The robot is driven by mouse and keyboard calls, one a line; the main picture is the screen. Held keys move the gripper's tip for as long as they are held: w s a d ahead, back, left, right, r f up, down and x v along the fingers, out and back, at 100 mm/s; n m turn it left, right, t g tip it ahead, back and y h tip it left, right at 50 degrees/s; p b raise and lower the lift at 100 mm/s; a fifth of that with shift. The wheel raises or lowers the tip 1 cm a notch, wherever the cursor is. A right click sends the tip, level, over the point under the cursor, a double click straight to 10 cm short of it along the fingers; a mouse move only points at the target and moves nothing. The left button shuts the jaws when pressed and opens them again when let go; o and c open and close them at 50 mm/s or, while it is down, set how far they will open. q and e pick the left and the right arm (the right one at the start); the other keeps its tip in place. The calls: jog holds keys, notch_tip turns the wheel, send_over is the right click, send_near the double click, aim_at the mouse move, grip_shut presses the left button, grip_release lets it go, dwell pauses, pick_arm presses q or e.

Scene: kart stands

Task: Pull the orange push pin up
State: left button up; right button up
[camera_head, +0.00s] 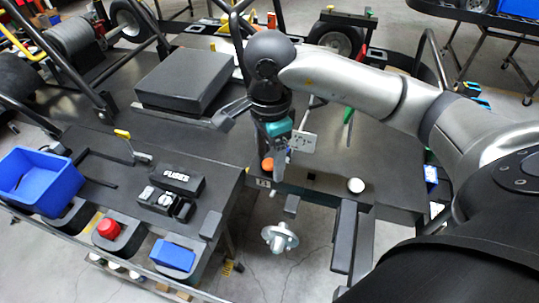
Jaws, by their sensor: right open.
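The orange push pin (267,164) shows as a small round orange top at the front edge of the dark kart deck. My right gripper (279,160) reaches in from the right and points down just beside the pin, on its right. Its fingers are open. Whether the fingers touch the pin cannot be told. The lower part of the pin is hidden by the deck edge and the gripper. My left gripper is not in view.
A black box (184,80) sits on the deck. On the left stand a blue bin (40,180), a fuse box (176,179), a red knob (108,228) and a blue block (172,256). A white round cap (356,185) lies right of the gripper.

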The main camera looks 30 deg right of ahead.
aim_at(270, 163)
grip_shut()
dwell(0.5)
jog(key=shift+r+p, duration=0.3)
jog(key=shift+r, duration=0.25)
grip_release()
dwell(0.3)
notch_tip(270, 163, up, 15)
jog(key=shift+r+p, duration=0.1)
jog(key=shift+p, duration=0.75)
